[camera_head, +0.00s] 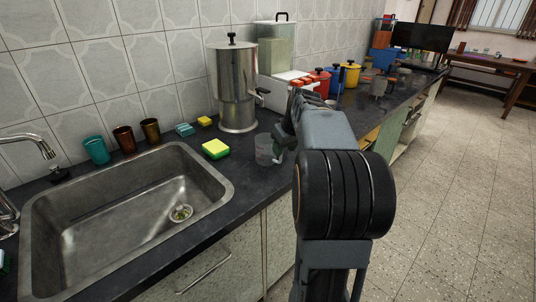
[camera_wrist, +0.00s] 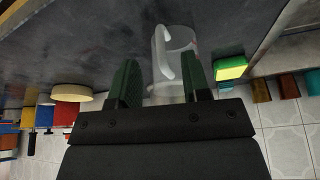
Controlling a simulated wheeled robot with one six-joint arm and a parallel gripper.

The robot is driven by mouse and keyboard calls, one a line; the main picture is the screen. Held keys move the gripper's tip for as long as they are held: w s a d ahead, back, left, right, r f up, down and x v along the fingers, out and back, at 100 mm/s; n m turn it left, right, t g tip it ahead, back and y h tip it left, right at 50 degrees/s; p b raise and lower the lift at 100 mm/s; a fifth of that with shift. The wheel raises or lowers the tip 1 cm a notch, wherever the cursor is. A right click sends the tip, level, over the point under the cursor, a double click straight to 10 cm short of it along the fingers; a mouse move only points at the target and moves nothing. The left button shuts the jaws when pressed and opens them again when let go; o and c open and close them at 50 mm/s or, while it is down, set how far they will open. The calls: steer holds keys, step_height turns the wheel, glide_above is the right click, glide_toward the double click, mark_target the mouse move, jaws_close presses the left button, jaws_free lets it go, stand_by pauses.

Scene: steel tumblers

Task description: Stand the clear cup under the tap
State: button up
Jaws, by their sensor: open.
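The clear cup (camera_head: 264,151) stands on the dark counter, in front of the tall steel dispenser (camera_head: 231,88), whose small tap (camera_head: 261,93) points out to its right. In the wrist view the cup (camera_wrist: 181,42) shows its handle (camera_wrist: 160,55) between my gripper's fingers. My gripper (camera_wrist: 160,72) is open, its green fingers apart, with the right finger overlapping the cup's body. Whether a finger touches the cup I cannot tell. In the head view my gripper (camera_head: 284,137) is beside the cup's right side, mostly hidden by my arm.
A yellow-green sponge (camera_head: 216,149) lies just left of the cup. The steel sink (camera_head: 130,215) is at left, with a teal tumbler (camera_head: 97,150) and two brown ones behind it. Red, blue and yellow canisters (camera_head: 336,79) stand right of the dispenser.

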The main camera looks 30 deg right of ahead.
mark_target(280, 162)
steer(key=b+x, duration=0.1)
steer(key=x, duration=0.4)
steer(key=shift+s+a, duration=0.1)
steer(key=shift+s, duration=0.05)
steer(key=shift+c, duration=0.3)
jaws_close()
